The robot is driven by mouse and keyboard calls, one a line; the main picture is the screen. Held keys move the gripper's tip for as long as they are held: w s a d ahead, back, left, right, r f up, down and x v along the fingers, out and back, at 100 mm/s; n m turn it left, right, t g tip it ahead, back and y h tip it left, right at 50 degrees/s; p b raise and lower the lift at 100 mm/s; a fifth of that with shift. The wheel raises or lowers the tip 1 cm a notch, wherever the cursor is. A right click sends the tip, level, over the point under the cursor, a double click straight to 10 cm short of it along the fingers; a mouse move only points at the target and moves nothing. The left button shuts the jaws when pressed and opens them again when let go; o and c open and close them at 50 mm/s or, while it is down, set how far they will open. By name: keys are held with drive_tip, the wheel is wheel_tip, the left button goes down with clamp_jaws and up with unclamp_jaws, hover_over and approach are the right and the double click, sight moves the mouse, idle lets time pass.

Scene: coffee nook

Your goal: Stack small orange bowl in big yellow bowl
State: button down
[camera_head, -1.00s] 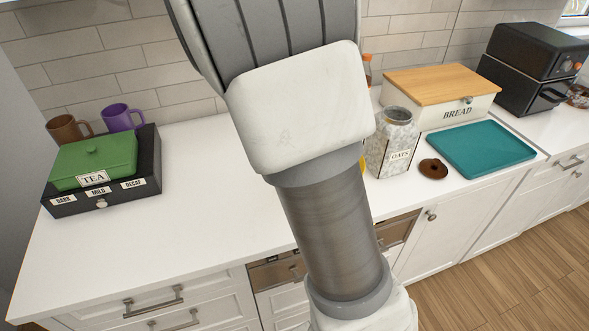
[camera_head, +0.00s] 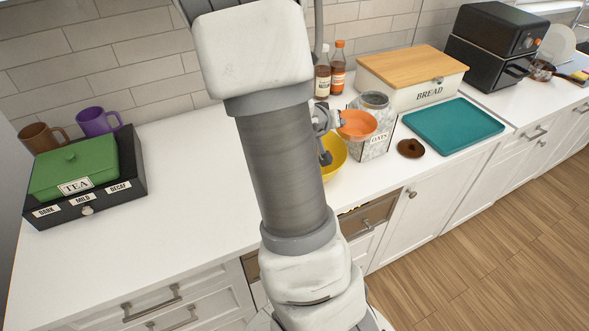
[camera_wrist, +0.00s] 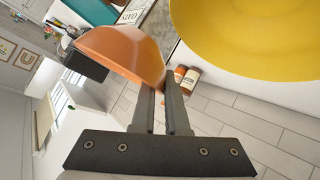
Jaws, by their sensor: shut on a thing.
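My gripper (camera_wrist: 165,88) is shut on the small orange bowl (camera_wrist: 120,52), gripping it by its rim in the wrist view. In the head view, the orange bowl (camera_head: 357,124) is held above the counter, in front of the oats jar. The big yellow bowl (camera_head: 333,157) stands on the counter just below and to the left of it, partly hidden behind my arm. In the wrist view the yellow bowl (camera_wrist: 262,36) fills the upper right, apart from the orange bowl. My gripper in the head view (camera_head: 330,138) is partly covered by my arm.
The glass oats jar (camera_head: 378,143) stands close behind the orange bowl. Two bottles (camera_head: 330,70), a bread box (camera_head: 412,82), a donut (camera_head: 410,148) and a teal tray (camera_head: 454,126) are nearby. A tea box (camera_head: 75,168) sits at the left. The counter's middle left is clear.

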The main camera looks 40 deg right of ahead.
drive_tip(key=shift+s+d, duration=0.15)
drive_tip(key=shift+d, duration=0.05)
drive_tip(key=shift+w+a+f, duration=1.15)
drive_tip(key=shift+w+f, duration=0.35)
drive_tip(key=shift+f, duration=0.3)
drive_tip(key=shift+w+a+f, duration=1.2)
drive_tip(key=shift+w+f, duration=0.35)
drive_tip(key=shift+f, duration=0.25)
drive_tip(key=shift+w+a+f, duration=1.15)
drive_tip(key=shift+w+f, duration=0.35)
drive_tip(key=shift+f, duration=0.3)
drive_tip(key=shift+f+b, duration=0.5)
drive_tip(key=shift+f, duration=0.15)
drive_tip(key=c, duration=1.2)
unclamp_jaws()
